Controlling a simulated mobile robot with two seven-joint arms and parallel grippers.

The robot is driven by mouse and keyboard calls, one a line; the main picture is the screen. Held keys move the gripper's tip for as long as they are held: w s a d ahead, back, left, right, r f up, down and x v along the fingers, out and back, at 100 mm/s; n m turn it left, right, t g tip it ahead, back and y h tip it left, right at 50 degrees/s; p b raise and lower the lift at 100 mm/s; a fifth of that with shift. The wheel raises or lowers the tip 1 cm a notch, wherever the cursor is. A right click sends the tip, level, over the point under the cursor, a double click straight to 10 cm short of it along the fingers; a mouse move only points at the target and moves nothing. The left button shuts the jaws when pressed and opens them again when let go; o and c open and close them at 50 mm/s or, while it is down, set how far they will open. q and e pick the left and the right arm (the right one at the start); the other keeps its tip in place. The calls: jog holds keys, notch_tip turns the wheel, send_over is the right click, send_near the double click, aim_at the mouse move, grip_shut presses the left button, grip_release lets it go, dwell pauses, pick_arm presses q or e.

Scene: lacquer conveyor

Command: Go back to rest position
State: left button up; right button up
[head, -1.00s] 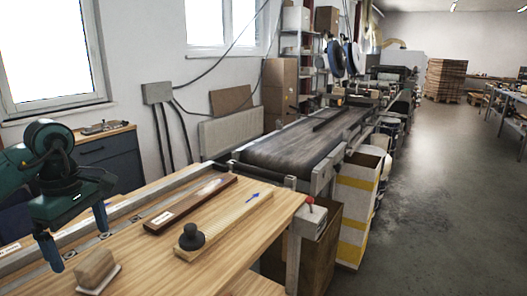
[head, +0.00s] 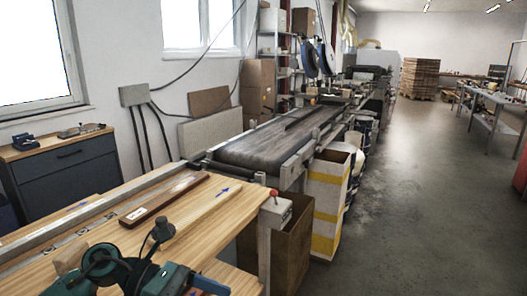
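My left arm reaches in at the lower left, and its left gripper (head: 190,284) is low at the bottom edge. Only part of it shows, with a bit of blue, and the fingertips are cut off or hidden, so I cannot tell its opening. On the wooden workbench (head: 95,215) lies a dark brown strip (head: 165,198) with a white label. A small wooden block (head: 70,258) is partly hidden behind my arm. My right gripper is not in view.
A dark conveyor belt (head: 270,142) runs away beyond the bench. A red button (head: 273,193) stands at the bench's right corner. An open brown bin (head: 285,240) and a yellow-striped box (head: 327,200) stand beside the conveyor. The floor (head: 410,200) to the right is clear.

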pick_arm(q)
jog(key=d+r+n+t+h, duration=0.2)
jog(key=d+n+t+h, duration=0.3)
jog(key=n, duration=0.5)
jog(key=s+a+f+n+t+y+p, duration=0.1)
jog(key=a+f+n+t+y, duration=0.3)
jog(key=n, duration=0.7)
jog(key=s+a+f+n+t+y+p, duration=0.1)
jog(key=a+f+n+t+y, duration=0.15)
jog(key=f+n+y, duration=0.55)
jog(key=s+a+f+n+t+y+p, duration=0.15)
jog(key=f+n+t, duration=0.3)
jog(key=n, duration=0.85)
jog(key=s+a+f+n+g+y, duration=0.1)
jog(key=s+f+n+g+y, duration=0.1)
jog(key=s+f+n+g, duration=0.2)
jog(key=s+f+n, duration=0.1)
jog(key=s+f, duration=0.2)
jog(key=shift+s+a+n+b, duration=0.3)
jog(key=shift+s+a+b, duration=0.05)
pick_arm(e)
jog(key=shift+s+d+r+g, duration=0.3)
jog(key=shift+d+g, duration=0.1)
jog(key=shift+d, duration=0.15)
